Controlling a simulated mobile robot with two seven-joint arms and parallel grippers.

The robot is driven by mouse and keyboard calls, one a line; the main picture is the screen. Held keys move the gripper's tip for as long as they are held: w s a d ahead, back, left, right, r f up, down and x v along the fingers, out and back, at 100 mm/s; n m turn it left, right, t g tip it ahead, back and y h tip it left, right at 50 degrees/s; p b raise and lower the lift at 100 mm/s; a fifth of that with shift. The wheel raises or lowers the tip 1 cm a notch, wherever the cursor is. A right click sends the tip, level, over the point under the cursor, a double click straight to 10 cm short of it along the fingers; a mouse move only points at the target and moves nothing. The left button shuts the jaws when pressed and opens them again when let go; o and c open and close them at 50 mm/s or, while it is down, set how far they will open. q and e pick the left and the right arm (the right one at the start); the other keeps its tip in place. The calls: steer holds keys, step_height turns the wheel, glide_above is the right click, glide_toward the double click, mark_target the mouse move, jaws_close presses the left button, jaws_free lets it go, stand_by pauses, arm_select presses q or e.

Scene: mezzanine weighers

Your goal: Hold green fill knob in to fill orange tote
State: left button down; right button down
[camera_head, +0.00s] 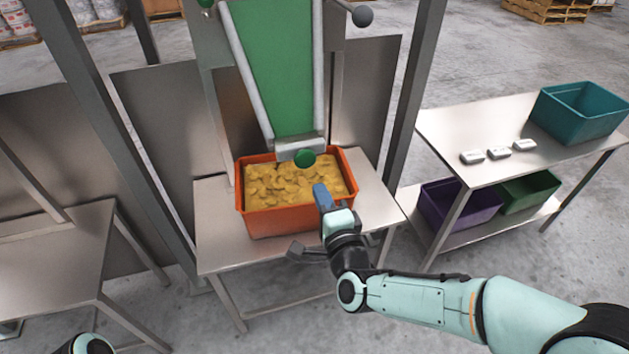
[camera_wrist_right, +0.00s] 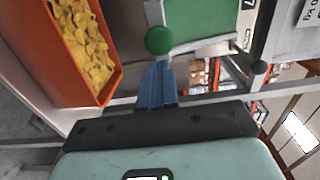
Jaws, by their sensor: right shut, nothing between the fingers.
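The orange tote (camera_head: 283,221) stands on a metal table under the chute's lower end, filled with yellow chip-like pieces; part of it shows in the right wrist view (camera_wrist_right: 78,50). The green fill knob (camera_head: 304,158) sits on the front of the grey block at the chute's mouth; it also shows in the right wrist view (camera_wrist_right: 159,40). My right gripper (camera_head: 321,192) is shut and empty, its blue fingers in front of the tote and short of the knob in the head view. In the right wrist view its fingertips (camera_wrist_right: 157,68) are just below the knob; contact cannot be told. My left gripper is out of view.
The green chute (camera_head: 276,62) slopes down between metal posts. The side table (camera_head: 450,128) at right holds a teal bin (camera_head: 580,112) and white labelled items, with purple (camera_head: 455,205) and green bins on its lower shelf. An empty metal table (camera_head: 45,265) stands at left.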

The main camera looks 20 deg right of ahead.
steer(key=shift+s+r, duration=0.1)
steer(key=shift+s, duration=1.3)
steer(key=s+f+n+g+y, duration=0.1)
steer(key=s+f+n+g, duration=0.3)
steer(key=f, duration=1.1)
steer(key=s+f+n+g, duration=0.1)
steer(key=f+n+g, duration=0.3)
steer(key=f, duration=1.2)
steer(key=s+a+f+n+g+y, duration=0.1)
steer(key=s+f+n+g, duration=0.3)
steer(key=s+f, duration=0.75)
steer(key=s+a+f+n+g+y, duration=0.1)
steer(key=s+f+n+g, duration=0.1)
steer(key=s+f+g, duration=0.9)
step_height(320, 180, up, 16)
steer(key=t+p, duration=0.4)
steer(key=p, duration=0.8)
steer(key=shift+s+d, duration=0.25)
steer(key=shift+s, duration=0.1)
